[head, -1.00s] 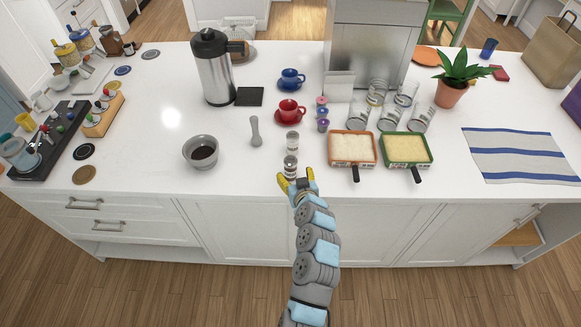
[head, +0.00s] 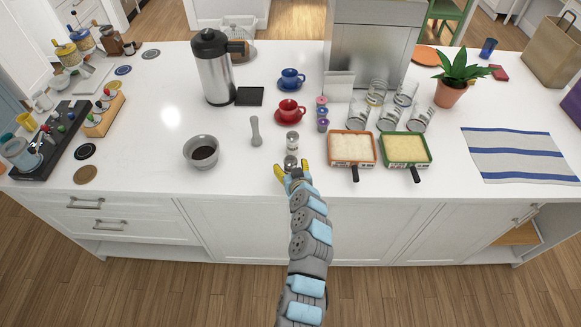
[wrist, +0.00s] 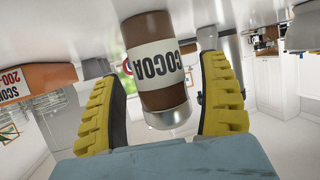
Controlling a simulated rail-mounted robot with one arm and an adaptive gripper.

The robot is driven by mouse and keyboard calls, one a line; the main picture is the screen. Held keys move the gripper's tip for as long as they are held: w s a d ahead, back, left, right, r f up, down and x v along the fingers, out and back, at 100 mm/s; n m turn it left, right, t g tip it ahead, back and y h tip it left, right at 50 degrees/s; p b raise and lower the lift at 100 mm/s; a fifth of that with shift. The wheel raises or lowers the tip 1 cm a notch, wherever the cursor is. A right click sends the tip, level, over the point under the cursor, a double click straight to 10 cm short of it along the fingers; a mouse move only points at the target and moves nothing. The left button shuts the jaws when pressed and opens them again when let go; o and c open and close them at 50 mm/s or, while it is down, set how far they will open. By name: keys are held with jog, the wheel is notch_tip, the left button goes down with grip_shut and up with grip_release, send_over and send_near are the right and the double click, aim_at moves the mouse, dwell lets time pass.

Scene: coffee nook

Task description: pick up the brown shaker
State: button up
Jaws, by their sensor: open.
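The brown shaker (wrist: 154,70) has a white label reading COCOA and a silvery cap, and it appears upside down in the wrist view. In the head view the brown shaker (head: 290,161) stands near the counter's front edge, partly hidden by my gripper (head: 292,168). My gripper is open, with its yellow fingers on either side of the shaker in the wrist view.
An orange-rimmed box (head: 351,148) is close on the right, and a grey bowl (head: 201,151) is to the left.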

aim_at(291, 162)
jog(key=shift+w+f, duration=0.1)
jog(key=shift+w, duration=0.05)
jog(key=c, duration=1.3)
jog(key=shift+c, duration=0.2)
jog(key=shift+a+r, duration=0.1)
jog(key=shift+r, duration=0.5)
notch_tip(291, 162, up, 2)
jog(key=shift+r, duration=0.15)
jog(key=s+r+b, duration=0.1)
jog(key=s+r, duration=0.8)
jog(key=s, duration=0.5)
jog(key=shift+r, duration=0.2)
